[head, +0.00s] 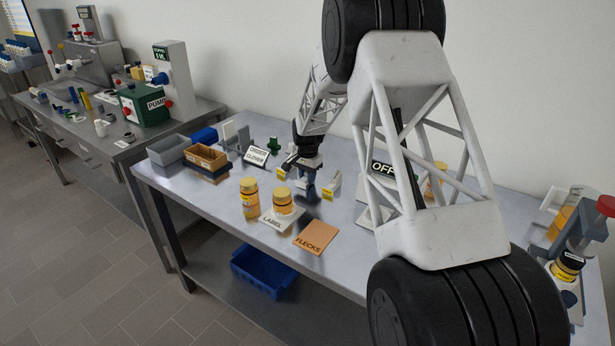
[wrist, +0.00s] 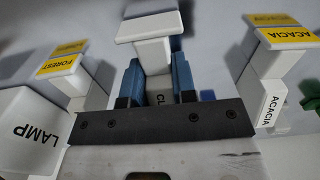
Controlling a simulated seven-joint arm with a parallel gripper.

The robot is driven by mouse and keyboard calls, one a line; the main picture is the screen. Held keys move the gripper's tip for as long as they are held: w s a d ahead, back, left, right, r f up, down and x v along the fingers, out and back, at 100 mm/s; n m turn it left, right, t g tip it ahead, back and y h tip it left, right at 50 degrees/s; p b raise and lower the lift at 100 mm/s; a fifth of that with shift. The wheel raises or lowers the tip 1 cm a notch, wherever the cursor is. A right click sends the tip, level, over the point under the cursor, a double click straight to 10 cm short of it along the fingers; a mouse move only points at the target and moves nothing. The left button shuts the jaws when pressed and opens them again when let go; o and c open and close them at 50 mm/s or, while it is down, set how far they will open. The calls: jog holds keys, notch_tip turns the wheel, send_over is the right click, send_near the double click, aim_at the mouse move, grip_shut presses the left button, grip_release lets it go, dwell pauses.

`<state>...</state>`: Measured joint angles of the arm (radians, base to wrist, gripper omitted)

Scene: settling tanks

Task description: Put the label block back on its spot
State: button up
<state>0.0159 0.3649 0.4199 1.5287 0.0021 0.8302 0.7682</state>
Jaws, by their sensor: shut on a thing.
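My gripper (wrist: 156,78) has its blue fingers shut on a white label block (wrist: 150,28), seen from the side in the wrist view. Its wide top stands out beyond the fingers. Below it, between the fingers, is a white face with letters starting "CL" (wrist: 158,98); the rest is hidden. I cannot tell whether the block rests there or hangs just above. In the head view my gripper (head: 311,187) is low over the table's back middle, between two yellow-topped label blocks. These are the FOREST block (wrist: 62,62) on the left and the ACACIA block (wrist: 285,38) on the right.
An ORDER CLOVER sign (head: 257,156) stands left of my gripper. In front are honey jars (head: 249,198), a LABEL pad (head: 272,223) and an orange FLECKS mat (head: 316,238). A LAMP block (wrist: 28,130) is close at left. Bins (head: 170,150) stand at the table's left end.

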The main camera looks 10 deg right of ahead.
jog(key=shift+f, duration=0.15)
jog(key=o, duration=0.8)
jog(key=shift+o, duration=0.2)
notch_tip(320, 180, up, 12)
dwell(0.5)
dwell(0.3)
jog(key=shift+r, duration=0.2)
